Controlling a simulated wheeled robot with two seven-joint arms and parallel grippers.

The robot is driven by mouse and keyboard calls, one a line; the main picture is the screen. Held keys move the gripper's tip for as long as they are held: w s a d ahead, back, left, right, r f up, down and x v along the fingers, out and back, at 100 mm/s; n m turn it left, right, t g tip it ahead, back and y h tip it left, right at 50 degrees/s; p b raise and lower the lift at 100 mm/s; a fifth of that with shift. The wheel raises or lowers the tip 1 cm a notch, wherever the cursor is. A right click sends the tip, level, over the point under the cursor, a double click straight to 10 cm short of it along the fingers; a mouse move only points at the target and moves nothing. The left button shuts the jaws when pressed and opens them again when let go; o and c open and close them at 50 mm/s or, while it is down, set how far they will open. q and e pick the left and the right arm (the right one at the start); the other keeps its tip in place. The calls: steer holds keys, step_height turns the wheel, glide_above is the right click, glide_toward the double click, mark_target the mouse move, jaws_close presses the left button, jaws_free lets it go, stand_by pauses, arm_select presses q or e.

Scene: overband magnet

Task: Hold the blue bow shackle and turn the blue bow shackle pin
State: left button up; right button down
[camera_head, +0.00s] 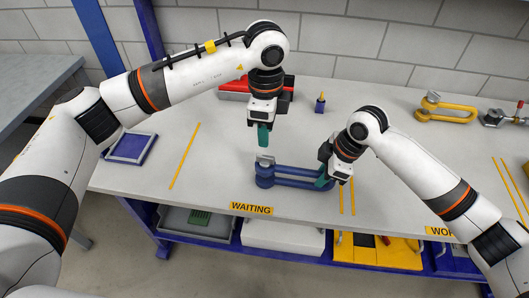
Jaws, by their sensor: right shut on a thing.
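The blue bow shackle (284,182) lies on the workbench just behind the WAITING label, its length running left to right. A grey metal piece at its left end (265,160) looks like the head of the blue bow shackle pin; the rest of the pin is hard to make out. My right gripper (324,181) is shut on the right end of the blue bow shackle. My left gripper (263,137) points down above the shackle's left end, apart from the grey piece. Its teal fingers overlap in this view, so their opening is not clear.
A yellow shackle (446,108) and a grey metal fitting (497,118) lie at the back right. A red and black object (236,88) and a small blue and yellow item (320,103) stand at the back. A blue tray (131,149) sits left. Free bench lies between.

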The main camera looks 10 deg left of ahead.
arm_select(q)
step_height(320, 180, up, 11)
steer(key=shift+r, duration=0.2)
stand_by(0.9)
arm_select(e)
steer(key=c, duration=1.2)
jaws_free()
arm_select(q)
step_height(320, 180, up, 10)
steer(key=p, duration=0.9)
steer(key=shift+f+p, duration=0.2)
steer(key=shift+p, duration=0.1)
arm_select(e)
steer(key=a+v, duration=0.2)
steer(key=v, duration=1.7)
steer(key=shift+r, duration=0.65)
steer(key=shift+w, duration=0.15)
